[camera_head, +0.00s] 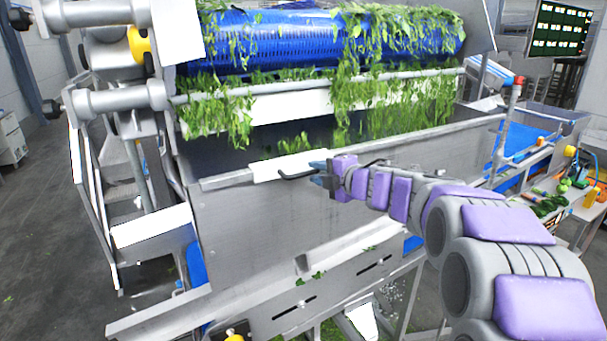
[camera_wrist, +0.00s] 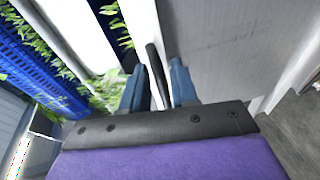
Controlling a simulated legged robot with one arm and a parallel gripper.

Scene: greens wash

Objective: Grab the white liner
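A white liner (camera_head: 268,168) hangs over the front rim of the steel wash tank (camera_head: 250,225) in the head view. A black bar handle (camera_head: 297,175) sticks out from its front. My gripper (camera_head: 321,174) is at the right end of this handle, its blue fingertips pointing left. In the wrist view my gripper (camera_wrist: 158,88) is open, and the dark handle (camera_wrist: 155,72) lies between the two blue fingers. I see a gap beside the handle, so the fingers do not look closed on it. The liner's lower part inside the tank is hidden.
A blue perforated drum (camera_head: 280,42) with leafy greens (camera_head: 232,115) hanging from it stands behind the tank. A grey pipe frame (camera_head: 110,100) is at the left. A side table (camera_head: 590,212) with vegetables is at the right. Open floor (camera_head: 45,210) lies at the left.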

